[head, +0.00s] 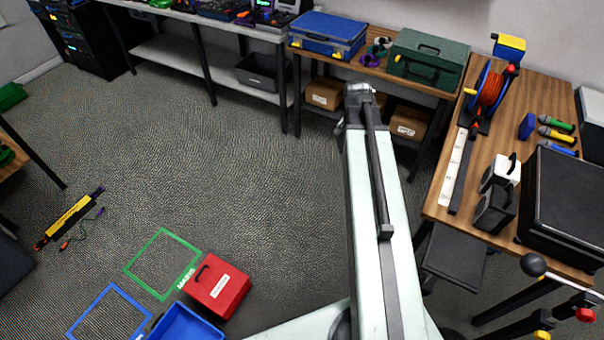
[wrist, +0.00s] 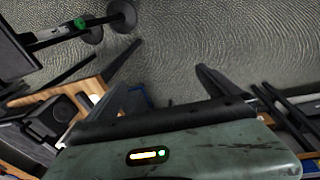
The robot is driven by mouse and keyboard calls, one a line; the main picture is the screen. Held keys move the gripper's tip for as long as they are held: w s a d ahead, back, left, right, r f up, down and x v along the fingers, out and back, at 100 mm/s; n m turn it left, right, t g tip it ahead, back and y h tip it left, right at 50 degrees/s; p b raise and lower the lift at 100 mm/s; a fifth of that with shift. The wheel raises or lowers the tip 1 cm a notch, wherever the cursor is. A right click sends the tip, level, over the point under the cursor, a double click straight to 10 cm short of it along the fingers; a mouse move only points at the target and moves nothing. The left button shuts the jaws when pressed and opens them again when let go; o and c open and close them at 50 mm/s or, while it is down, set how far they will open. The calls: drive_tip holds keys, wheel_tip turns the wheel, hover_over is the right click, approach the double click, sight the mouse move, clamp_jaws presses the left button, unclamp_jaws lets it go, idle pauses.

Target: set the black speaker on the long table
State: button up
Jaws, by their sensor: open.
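The black speaker (head: 495,208) stands on the wood-topped table (head: 440,205) at the right of the head view, near its left edge. It is a small dark box with a handle, right beside a white-fronted speaker (head: 502,172). In the head view my arm hides the fingers. I cannot tell which table is the long one.
A black case (head: 570,200), a red cable reel (head: 490,88) and several microphones share the right table. A blue case (head: 328,32) and a green case (head: 428,58) stand on the back table. A red box (head: 218,287) stands on the floor.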

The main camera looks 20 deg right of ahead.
drive_tip(key=a+n+y, duration=0.1)
drive_tip(key=a+n, duration=0.9)
drive_tip(key=a, duration=1.7)
drive_tip(key=shift+w+n+y, duration=0.15)
drive_tip(key=shift+n+y, duration=0.25)
